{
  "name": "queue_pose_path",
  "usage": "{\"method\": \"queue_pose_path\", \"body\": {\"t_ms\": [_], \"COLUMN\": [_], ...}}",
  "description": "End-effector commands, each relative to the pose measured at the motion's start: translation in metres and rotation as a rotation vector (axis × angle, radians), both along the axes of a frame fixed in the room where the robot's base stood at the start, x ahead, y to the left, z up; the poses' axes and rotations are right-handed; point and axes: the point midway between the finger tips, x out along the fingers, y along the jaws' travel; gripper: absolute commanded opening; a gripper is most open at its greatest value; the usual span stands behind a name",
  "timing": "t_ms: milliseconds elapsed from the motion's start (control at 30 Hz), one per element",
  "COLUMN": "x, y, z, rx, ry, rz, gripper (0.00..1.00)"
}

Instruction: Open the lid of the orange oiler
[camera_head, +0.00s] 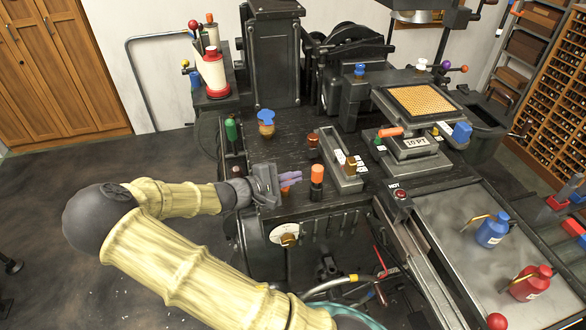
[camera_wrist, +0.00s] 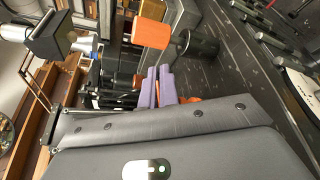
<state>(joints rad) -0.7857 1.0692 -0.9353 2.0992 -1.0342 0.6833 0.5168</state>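An orange-topped cylinder (camera_head: 317,173) with a darker lower part stands upright near the front edge of the black bench; I take it to be the oiler. In the wrist view its orange top (camera_wrist: 151,32) shows beyond my fingertips. My gripper (camera_head: 291,178) is just left of it, level with its upper part, pointing right, and a gap separates them. In the wrist view the purple fingers (camera_wrist: 157,88) lie close together with an orange piece beside them. I see nothing held between them. How far the fingers are apart is unclear.
A brown-topped part (camera_head: 312,142) and a grey tray (camera_head: 338,165) stand behind and right of the cylinder. A blue-topped oiler (camera_head: 266,122) stands farther back. A green-topped bottle (camera_head: 232,132) is at the left edge. Blue (camera_head: 492,230) and red (camera_head: 531,283) bottles stand on the right-hand plate.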

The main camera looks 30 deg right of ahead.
Motion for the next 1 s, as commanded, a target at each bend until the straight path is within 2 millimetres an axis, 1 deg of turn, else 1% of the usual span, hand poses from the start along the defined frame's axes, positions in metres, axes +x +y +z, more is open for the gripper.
{"method": "queue_pose_path", "body": {"t_ms": [33,400,733,1000], "x": [0.004,0.015,0.028,0.039], "y": [0.002,-0.001,-0.005,-0.008], "z": [0.009,0.020,0.024,0.024], "rx": [0.018,0.109,0.194,0.262], "ry": [0.037,0.345,0.647,0.884], "rz": [0.008,0.008,0.008,0.009], "gripper": [0.00,0.00,0.00,0.00]}}
